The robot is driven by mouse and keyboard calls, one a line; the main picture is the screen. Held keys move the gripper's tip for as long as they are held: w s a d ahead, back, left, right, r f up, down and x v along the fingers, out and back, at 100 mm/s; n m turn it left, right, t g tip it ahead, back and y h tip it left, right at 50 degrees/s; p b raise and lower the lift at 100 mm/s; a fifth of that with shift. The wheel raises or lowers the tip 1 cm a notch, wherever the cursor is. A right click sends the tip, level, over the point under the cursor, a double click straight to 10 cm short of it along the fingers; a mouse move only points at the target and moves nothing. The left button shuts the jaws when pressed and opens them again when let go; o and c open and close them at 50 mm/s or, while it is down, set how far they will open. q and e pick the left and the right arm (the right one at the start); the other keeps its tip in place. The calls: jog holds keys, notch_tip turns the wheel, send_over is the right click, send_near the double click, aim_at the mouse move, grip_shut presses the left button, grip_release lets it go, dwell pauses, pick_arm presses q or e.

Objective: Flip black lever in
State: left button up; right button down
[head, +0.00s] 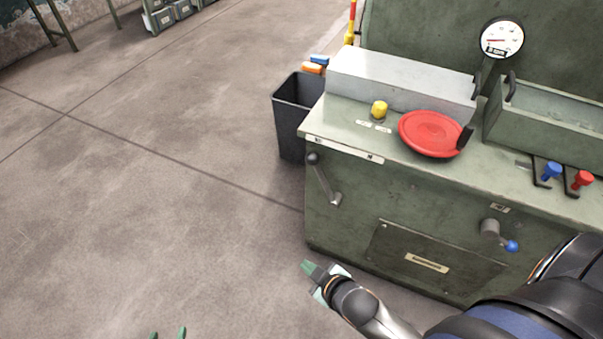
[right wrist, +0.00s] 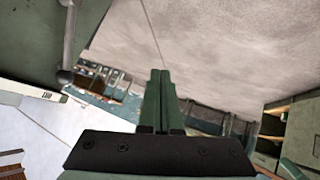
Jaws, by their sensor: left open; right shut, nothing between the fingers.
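The black lever (head: 322,180) is on the left part of the green machine's front face, with its black knob up and tilted left, and its grey pivot lower right. What looks like the same lever (right wrist: 67,45) shows at the upper left of the right wrist view. My right gripper (head: 308,267) is shut and empty, in front of the machine, below the lever and apart from it. Its closed fingers show in the right wrist view (right wrist: 160,75). My left gripper (head: 168,332) is open at the bottom edge, over the floor, far from the machine.
A second lever with a blue knob (head: 512,246) is on the right of the front face. A red handwheel (head: 430,133), a yellow button (head: 379,109) and blue and red knobs are on top. A black bin (head: 291,120) stands at the left. The floor left is clear.

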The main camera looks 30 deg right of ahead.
jog(key=w+d+f+n+t+h+b, duration=0.2)
jog(key=w+f+n+b, duration=0.3)
jog(key=w, duration=0.4)
pick_arm(q)
jog(key=w+d+r+m+t+h+b, duration=0.1)
jog(key=w+m+t+h+b, duration=0.1)
jog(key=w+t+b, duration=0.3)
jog(key=b, duration=0.4)
jog(key=shift+w+d+t, duration=0.3)
jog(key=shift+w+d, duration=0.05)
jog(key=shift+w, duration=0.05)
pick_arm(e)
jog(key=w+d+r+n+t+h, duration=0.1)
jog(key=w+r+n+h, duration=0.1)
jog(key=w+r, duration=0.2)
jog(key=w+d+r+n+t+h, duration=0.2)
jog(key=w+r+n+h, duration=0.1)
jog(key=w, duration=0.5)
jog(key=shift+w+d+r+t, duration=0.2)
jog(key=shift+w+r+t, duration=0.1)
jog(key=shift+w+r, duration=0.1)
pick_arm(q)
jog(key=shift+w+r, duration=0.1)
jog(key=shift+r, duration=0.05)
